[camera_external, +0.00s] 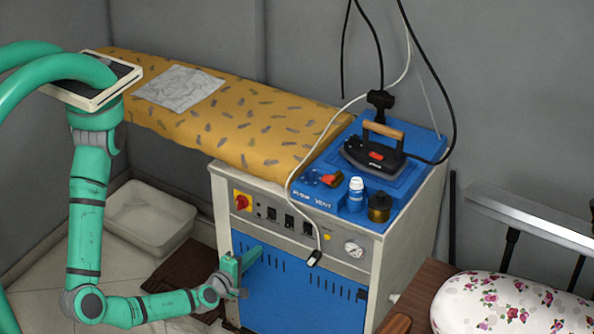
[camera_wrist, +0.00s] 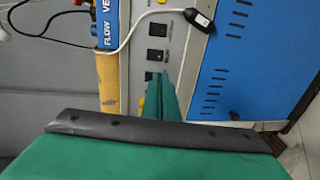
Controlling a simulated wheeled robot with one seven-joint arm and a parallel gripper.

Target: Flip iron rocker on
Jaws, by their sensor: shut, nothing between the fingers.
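The ironing station's cream control panel (camera_external: 262,222) carries a row of small black rockers, one of them the middle rocker (camera_external: 289,220). In the wrist view the panel appears turned on its side, with two rockers plain, the upper one (camera_wrist: 157,29) and the lower one (camera_wrist: 155,56). A third beside the fingertips is partly hidden. I cannot tell which rocker is the iron's, or their positions.
A red rotary knob (camera_external: 242,202) sits left of the rockers, a gauge (camera_external: 353,249) to the right. A white cable with a black end (camera_external: 314,258) hangs across the panel. The iron (camera_external: 374,155) stands on the blue top (camera_external: 403,184). A floral padded form (camera_external: 510,305) is at lower right.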

